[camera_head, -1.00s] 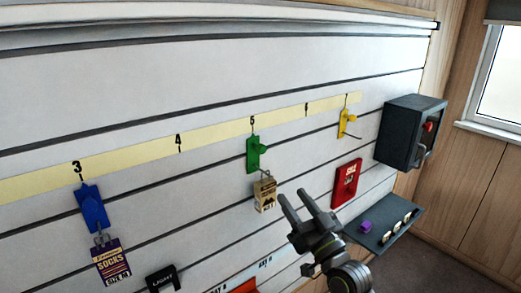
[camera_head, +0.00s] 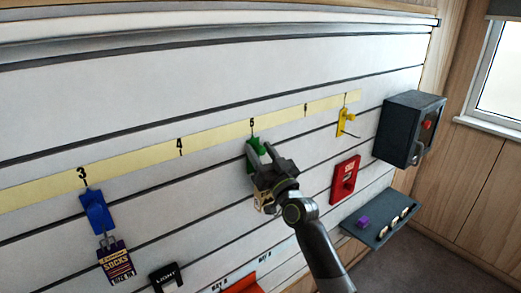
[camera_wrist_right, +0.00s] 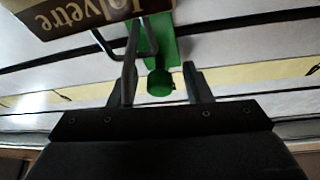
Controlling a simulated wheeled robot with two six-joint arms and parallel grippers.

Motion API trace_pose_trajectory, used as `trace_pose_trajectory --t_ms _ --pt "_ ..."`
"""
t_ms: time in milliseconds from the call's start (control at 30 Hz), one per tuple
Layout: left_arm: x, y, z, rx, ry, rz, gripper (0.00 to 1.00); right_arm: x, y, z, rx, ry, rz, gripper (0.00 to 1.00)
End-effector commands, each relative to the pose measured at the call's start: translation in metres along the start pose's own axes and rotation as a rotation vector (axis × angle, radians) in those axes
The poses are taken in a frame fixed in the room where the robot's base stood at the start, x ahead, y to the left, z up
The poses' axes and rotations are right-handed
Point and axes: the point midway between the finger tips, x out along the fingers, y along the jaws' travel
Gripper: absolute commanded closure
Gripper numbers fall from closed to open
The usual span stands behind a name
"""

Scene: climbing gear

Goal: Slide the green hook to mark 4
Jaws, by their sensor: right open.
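The green hook (camera_head: 256,141) is on the slatted wall just under mark 5 (camera_head: 252,124) of the yellow strip. Mark 4 (camera_head: 180,147) is to its left, with no hook under it. My right gripper (camera_head: 262,152) is open in front of the green hook and hides much of it and its hanging pack. In the right wrist view, the green hook's round knob (camera_wrist_right: 160,82) lies between the two open fingers of my right gripper (camera_wrist_right: 160,68). The pack (camera_wrist_right: 75,14) hangs from the hook's wire prongs. My left gripper is not in view.
The blue hook (camera_head: 97,211) with a socks pack (camera_head: 116,262) hangs under mark 3. A yellow hook (camera_head: 344,121) is to the right. The wall between marks 3 and 5 is clear.

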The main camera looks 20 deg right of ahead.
Motion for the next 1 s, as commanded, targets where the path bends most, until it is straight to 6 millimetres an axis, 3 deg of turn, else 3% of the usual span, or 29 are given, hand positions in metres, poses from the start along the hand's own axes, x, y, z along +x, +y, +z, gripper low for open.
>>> trace_pose_trajectory --t_ms 333,667,1000 --pt "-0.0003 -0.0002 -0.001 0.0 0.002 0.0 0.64 0.0037 -0.0001 0.0 0.001 0.0 0.0 0.55" --pt "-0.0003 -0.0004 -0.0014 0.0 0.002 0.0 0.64 0.0034 0.0 0.0 0.001 0.0 0.0 0.98" --pt "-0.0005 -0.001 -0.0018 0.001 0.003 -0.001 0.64 0.003 -0.0028 0.0005 0.001 0.0 0.0 1.0"
